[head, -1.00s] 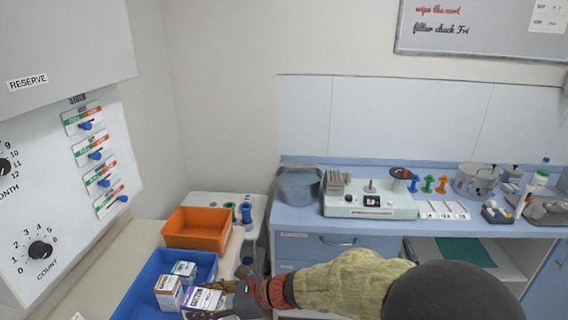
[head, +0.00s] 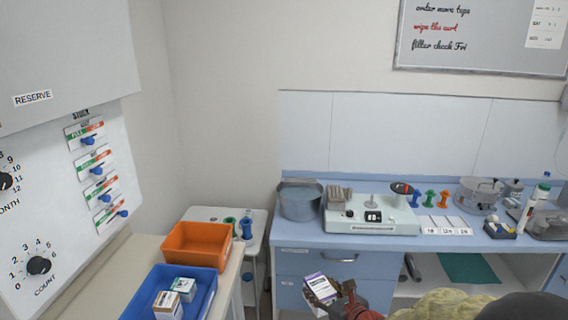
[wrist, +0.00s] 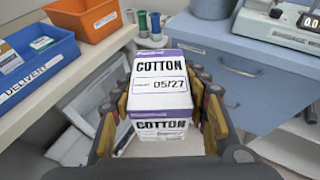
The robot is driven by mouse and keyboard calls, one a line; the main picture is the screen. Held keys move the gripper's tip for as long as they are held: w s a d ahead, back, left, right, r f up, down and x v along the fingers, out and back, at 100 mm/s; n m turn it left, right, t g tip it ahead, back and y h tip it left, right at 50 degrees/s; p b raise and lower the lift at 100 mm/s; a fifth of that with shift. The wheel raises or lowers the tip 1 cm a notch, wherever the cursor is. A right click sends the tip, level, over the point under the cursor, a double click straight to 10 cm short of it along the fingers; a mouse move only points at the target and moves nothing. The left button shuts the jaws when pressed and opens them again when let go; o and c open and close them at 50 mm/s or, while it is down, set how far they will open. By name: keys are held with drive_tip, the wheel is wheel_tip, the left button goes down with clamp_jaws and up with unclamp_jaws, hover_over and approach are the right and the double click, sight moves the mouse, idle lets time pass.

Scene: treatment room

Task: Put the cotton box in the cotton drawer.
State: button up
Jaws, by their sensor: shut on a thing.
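The cotton box (wrist: 160,85) is white with purple edges and reads COTTON and 05/27 in the wrist view. My gripper (wrist: 161,92) is shut on it, with a finger on each side. In the head view the box (head: 316,282) is held in front of the blue counter's drawers, at the lower middle. A blue drawer (head: 318,265) with a bar handle is shut in the counter front, and shows at the right of the wrist view (wrist: 238,88). Its label is too small to read, so I cannot tell which drawer is for cotton.
A blue delivery bin (head: 203,298) with two small boxes and an orange bin (head: 190,258) stand on the left bench. A white trolley (head: 258,222) is in the corner. The countertop holds a steel pot (head: 300,204) and a device (head: 372,218). An open shelf (head: 430,287) lies right of the drawers.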

drive_tip(key=d+m+h, duration=0.1)
drive_tip(key=d, duration=0.7)
drive_tip(key=shift+d+r+m+t+h, duration=0.25)
drive_tip(key=shift+d+m+t+h, duration=0.05)
drive_tip(key=shift+m+t+h, duration=0.1)
drive_tip(key=shift+w, duration=0.15)
